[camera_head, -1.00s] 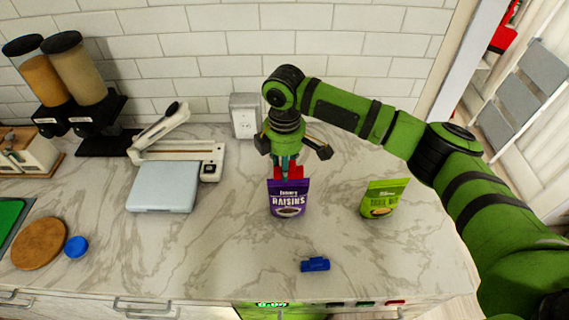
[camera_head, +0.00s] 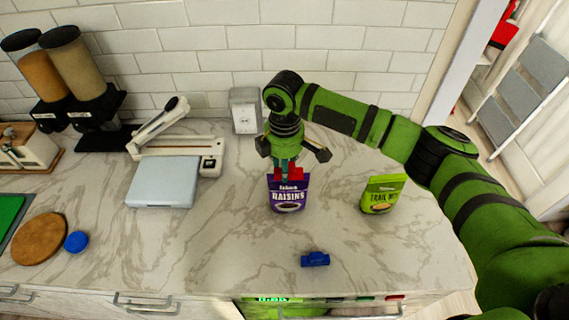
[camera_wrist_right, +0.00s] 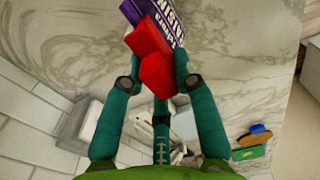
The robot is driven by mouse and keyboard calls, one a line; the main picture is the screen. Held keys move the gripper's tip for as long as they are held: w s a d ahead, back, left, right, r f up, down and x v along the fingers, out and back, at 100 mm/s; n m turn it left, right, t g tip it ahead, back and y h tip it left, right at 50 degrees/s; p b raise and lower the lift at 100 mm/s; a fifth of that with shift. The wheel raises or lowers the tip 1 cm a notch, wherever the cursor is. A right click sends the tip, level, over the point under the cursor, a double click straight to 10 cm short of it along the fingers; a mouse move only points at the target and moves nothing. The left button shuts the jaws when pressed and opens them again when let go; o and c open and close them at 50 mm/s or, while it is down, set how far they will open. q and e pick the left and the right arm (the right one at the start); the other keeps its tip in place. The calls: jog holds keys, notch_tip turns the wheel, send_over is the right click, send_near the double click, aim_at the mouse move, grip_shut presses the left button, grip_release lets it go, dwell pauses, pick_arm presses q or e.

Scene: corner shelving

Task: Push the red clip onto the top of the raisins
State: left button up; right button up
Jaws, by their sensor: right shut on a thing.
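The purple raisins bag (camera_head: 289,195) stands upright on the marble counter; it also shows in the right wrist view (camera_wrist_right: 167,22). The red clip (camera_head: 295,175) is at the bag's top edge, just below my right gripper (camera_head: 287,166). In the right wrist view, the red clip (camera_wrist_right: 152,62) lies between the teal fingers of my right gripper (camera_wrist_right: 157,75), which is shut on it. The clip overlaps the bag's top in both views; how far it is pushed on I cannot tell. My left gripper is not in view.
A green trail mix bag (camera_head: 383,194) stands to the right on the counter (camera_head: 220,260). A blue clip (camera_head: 315,259) lies near the front edge. A scale-like device (camera_head: 163,182), a wooden board (camera_head: 39,239), a blue lid (camera_head: 76,242) and two dispensers (camera_head: 75,75) are at the left.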

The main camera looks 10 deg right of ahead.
jog(key=shift+f, duration=0.25)
jog(key=o, duration=0.9)
jog(key=shift+r, duration=0.2)
notch_tip(320, 180, up, 12)
jog(key=shift+f, duration=0.15)
